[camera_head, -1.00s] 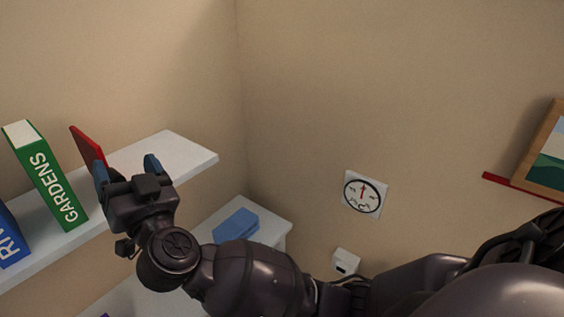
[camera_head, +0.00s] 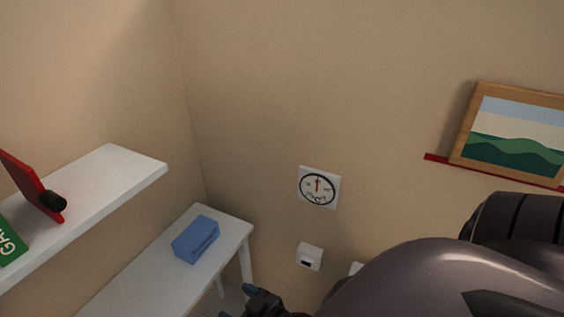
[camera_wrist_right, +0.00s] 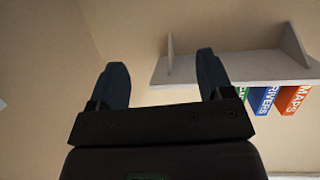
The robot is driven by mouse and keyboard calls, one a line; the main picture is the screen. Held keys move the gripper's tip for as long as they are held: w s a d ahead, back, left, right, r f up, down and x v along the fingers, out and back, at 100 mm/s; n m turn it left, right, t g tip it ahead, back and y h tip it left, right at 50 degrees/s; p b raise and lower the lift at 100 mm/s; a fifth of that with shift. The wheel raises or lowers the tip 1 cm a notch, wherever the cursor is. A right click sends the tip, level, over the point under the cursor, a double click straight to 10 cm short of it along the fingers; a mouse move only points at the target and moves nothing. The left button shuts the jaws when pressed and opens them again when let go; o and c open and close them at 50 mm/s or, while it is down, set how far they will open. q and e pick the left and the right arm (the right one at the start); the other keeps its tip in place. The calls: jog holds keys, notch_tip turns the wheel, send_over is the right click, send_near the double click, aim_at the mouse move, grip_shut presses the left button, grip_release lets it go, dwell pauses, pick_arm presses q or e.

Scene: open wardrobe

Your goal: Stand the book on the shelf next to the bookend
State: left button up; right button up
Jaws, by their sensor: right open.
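A red bookend (camera_head: 30,186) with a black knob on it stands on the white shelf (camera_head: 110,185) at the left of the head view. Just left of it is a green book (camera_head: 10,243), cut off by the picture edge. In the right wrist view the green book's edge (camera_wrist_right: 241,93), a blue RIVERS book (camera_wrist_right: 263,99) and an orange-red MAPS book (camera_wrist_right: 294,99) stand side by side at the shelf (camera_wrist_right: 235,67). My right gripper (camera_wrist_right: 163,80) is open and empty. In the head view it shows partly at the bottom edge, away from the shelf. My left gripper is out of view.
A dial (camera_head: 319,187), a small white box (camera_head: 309,256) and a framed picture (camera_head: 515,135) on a red ledge are at the right wall. The shelf's right end is clear.

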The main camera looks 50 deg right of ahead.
jog(key=s+d+f+m+g+h, duration=0.1)
jog(key=s+d+f+g+h, duration=0.1)
jog(key=s+d+f, duration=0.3)
notch_tip(320, 180, down, 2)
jog(key=s+g, duration=0.1)
jog(key=s, duration=0.1)
jog(key=shift+s+d+f+g+h, duration=0.15)
jog(key=shift+s+d+g+h, duration=0.15)
jog(key=shift+s+d, duration=0.1)
pick_arm(q)
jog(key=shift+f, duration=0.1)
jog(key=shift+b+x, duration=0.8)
jog(key=shift+b, duration=0.7)
pick_arm(e)
jog(key=shift+w+a+f, duration=0.1)
jog(key=shift+w+f, duration=0.5)
jog(key=shift+f, duration=0.05)
